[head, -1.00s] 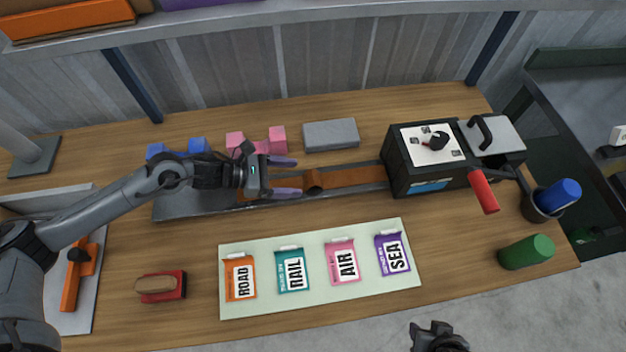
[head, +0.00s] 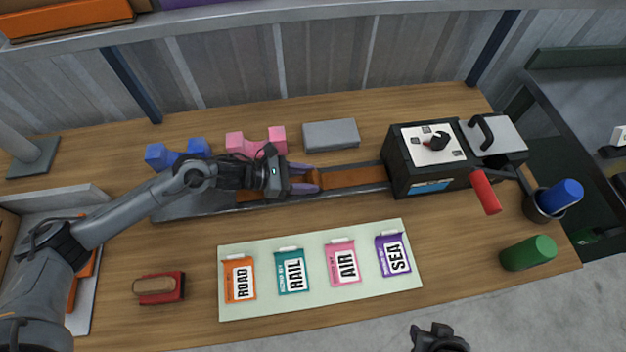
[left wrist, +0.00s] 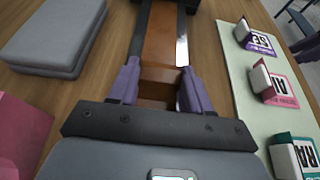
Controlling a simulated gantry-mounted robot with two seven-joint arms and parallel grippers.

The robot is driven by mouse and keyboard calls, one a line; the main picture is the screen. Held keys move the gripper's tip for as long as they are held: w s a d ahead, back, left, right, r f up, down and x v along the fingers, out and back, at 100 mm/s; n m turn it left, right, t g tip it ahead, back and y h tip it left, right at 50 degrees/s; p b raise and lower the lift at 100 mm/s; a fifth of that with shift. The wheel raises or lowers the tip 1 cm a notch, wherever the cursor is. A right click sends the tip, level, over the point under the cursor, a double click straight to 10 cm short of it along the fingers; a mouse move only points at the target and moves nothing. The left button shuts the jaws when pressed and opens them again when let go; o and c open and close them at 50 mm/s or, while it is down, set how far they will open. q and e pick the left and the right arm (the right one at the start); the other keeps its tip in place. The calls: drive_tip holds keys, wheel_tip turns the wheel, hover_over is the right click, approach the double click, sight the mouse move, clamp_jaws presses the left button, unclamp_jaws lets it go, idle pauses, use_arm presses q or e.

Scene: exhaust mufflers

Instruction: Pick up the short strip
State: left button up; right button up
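An orange-brown strip (head: 355,179) lies in a long grey channel and runs up to a black machine. At its left end is a short raised brown piece (head: 314,179), which I take as the short strip; it also shows in the left wrist view (left wrist: 160,75). My left gripper (head: 303,177) reaches along the channel from the left. Its purple fingers are close in on both sides of the short piece and appear shut on it. Palm and arm hide part of the channel. A dark part, likely my right gripper (head: 438,338), shows at the bottom edge; its fingers are unclear.
The black machine (head: 425,160) with its red handle (head: 485,192) stands at the channel's right end. Behind the channel are blue blocks (head: 178,154), pink blocks (head: 256,142) and a grey block (head: 331,135). A pale mat (head: 320,300) with labelled cards lies in front.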

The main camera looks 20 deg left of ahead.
use_arm(q)
drive_tip(key=c, duration=0.4)
drive_tip(key=shift+r, duration=0.1)
